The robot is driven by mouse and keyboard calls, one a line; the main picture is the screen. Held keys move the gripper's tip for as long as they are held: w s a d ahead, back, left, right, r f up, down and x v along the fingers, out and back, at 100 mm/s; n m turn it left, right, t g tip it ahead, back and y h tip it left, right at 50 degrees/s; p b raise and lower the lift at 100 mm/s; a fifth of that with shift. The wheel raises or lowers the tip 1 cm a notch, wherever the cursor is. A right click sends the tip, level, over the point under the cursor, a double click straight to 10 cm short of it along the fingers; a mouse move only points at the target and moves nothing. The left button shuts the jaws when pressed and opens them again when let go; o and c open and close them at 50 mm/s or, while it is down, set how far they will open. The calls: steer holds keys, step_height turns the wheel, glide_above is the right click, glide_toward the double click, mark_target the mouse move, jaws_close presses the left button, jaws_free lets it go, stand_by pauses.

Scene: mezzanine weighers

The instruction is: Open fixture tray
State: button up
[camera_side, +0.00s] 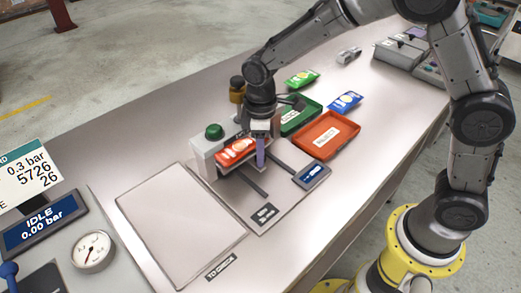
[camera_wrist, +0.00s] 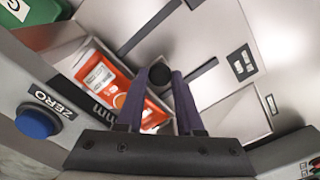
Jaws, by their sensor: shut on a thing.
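The weighing fixture (camera_side: 203,153) is a pale block with a green button (camera_side: 214,131) on top. An orange and white packet (camera_side: 237,150) lies at its front, and it also shows in the wrist view (camera_wrist: 110,82). My gripper (camera_side: 260,158) points down beside the packet. The tray under the packet is mostly hidden. Two dark rails (camera_side: 252,182) run forward from the fixture across a pale plate.
A green tray (camera_side: 301,118) and a red REJECT tray (camera_side: 327,136) stand to the right. A small blue display (camera_side: 312,174) sits near the plate. A wide pale panel (camera_side: 178,225) lies at left. A blue ZERO button (camera_wrist: 38,121) shows in the wrist view. The plate ahead of the rails is clear.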

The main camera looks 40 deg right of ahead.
jaws_close()
stand_by(0.9)
steer(key=s, duration=1)
steer(key=shift+s+r, duration=0.1)
steer(key=shift+s, duration=0.2)
steer(key=o, duration=0.9)
jaws_free()
step_height(320, 180, up, 14)
